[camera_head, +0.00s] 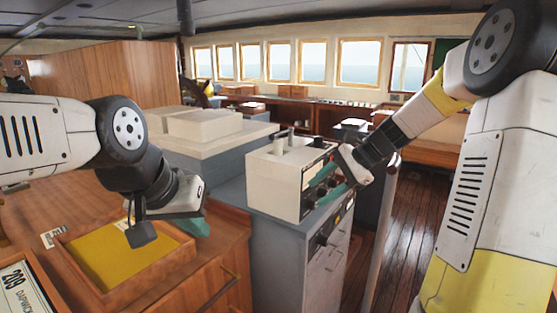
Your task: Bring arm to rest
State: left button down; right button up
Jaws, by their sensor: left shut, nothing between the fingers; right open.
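My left gripper (140,234) comes in from the left and hangs over the wooden tray with a yellow bottom (108,256). It is shut, with nothing seen between its fingers. My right arm reaches down from the upper right. My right gripper (328,186) is at the front panel of a cream box-shaped device (275,175), close to its dark face with knobs. Its teal fingers are apart. I cannot tell whether they touch the panel.
The device stands on a grey cabinet (280,245) with drawers. A wooden cabinet (215,275) stands to its left, and a grey rail post (380,240) to its right. A framed label plate (22,290) lies at the lower left. The plank floor at right is clear.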

jog(key=s+d+r+n+t+h, duration=0.1)
jog(key=s+r+n+t+h, duration=0.1)
jog(key=s+n, duration=0.4)
jog(key=s+d+r+n+t+h, duration=0.1)
jog(key=s+n+h, duration=0.3)
jog(key=s, duration=1.2)
jog(key=r+n, duration=0.1)
jog(key=n, duration=0.1)
jog(key=shift+s+d+n+t, duration=0.2)
jog(key=shift+s+n+t, duration=0.1)
jog(key=shift+n+t, duration=0.1)
